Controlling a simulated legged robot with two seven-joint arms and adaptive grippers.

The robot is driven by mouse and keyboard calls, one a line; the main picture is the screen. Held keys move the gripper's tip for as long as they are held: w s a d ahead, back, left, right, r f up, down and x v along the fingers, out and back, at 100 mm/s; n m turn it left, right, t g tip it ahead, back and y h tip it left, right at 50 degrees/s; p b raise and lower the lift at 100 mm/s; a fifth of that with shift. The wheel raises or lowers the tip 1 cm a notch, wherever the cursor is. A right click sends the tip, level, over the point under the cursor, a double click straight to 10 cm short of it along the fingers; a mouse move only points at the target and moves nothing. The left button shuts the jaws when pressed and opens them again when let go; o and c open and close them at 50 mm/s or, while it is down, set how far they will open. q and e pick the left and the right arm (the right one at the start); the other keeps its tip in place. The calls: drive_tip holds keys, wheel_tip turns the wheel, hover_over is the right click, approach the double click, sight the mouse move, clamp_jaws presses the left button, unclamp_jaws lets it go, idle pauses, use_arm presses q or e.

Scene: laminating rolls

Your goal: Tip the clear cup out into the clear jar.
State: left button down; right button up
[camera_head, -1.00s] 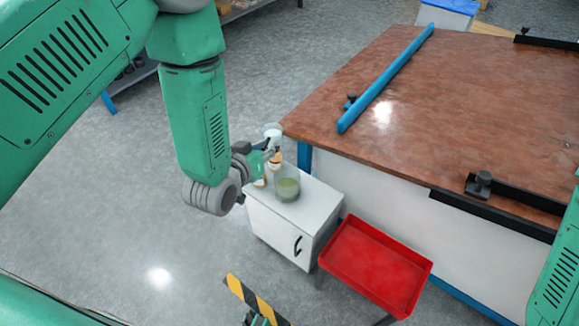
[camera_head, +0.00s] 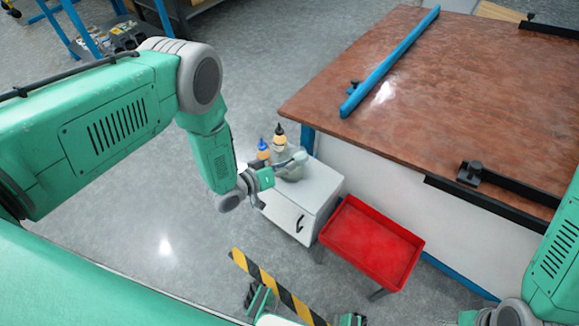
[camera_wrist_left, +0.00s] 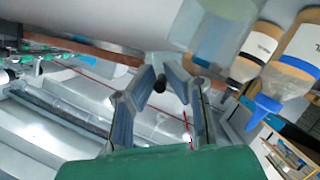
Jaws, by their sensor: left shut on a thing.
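My left gripper (camera_head: 264,179) is shut on the clear cup (camera_head: 297,159), which is tipped far over with its mouth toward the right. The clear jar (camera_head: 289,173) stands on the white cabinet, just below and partly hidden by the cup. Greenish contents tint the jar, which also shows in the left wrist view (camera_wrist_left: 212,42). In that view the left fingers (camera_wrist_left: 168,84) show, but the clear cup is hard to make out. I cannot see whether anything is flowing.
A black-capped bottle (camera_head: 279,140) and a blue-capped bottle (camera_head: 263,151) stand close behind the jar on the white cabinet (camera_head: 318,185). A red tray (camera_head: 372,247) is to the right. The large brown table (camera_head: 440,100) rises behind it.

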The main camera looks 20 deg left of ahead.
use_arm(q)
drive_tip(key=n+h+b, duration=0.1)
drive_tip(key=n+b, duration=0.2)
drive_tip(key=a+n+t+h+b, duration=0.1)
drive_tip(key=n+h+b, duration=0.1)
drive_tip(key=n+b, duration=0.1)
drive_tip(key=a+n+t+h+b, duration=0.1)
drive_tip(key=n+b, duration=0.2)
drive_tip(key=n, duration=0.2)
drive_tip(key=shift+w+h, duration=0.3)
drive_tip(key=shift+h, duration=0.1)
drive_tip(key=shift+r+n+b, duration=0.15)
drive_tip(key=shift+n+b, duration=0.15)
drive_tip(key=shift+b, duration=0.1)
drive_tip(key=shift+d+r+t, duration=0.2)
drive_tip(key=shift+d+t, duration=0.05)
drive_tip(key=shift+t, duration=0.05)
drive_tip(key=shift+a+n, duration=0.2)
drive_tip(key=shift+n, duration=0.1)
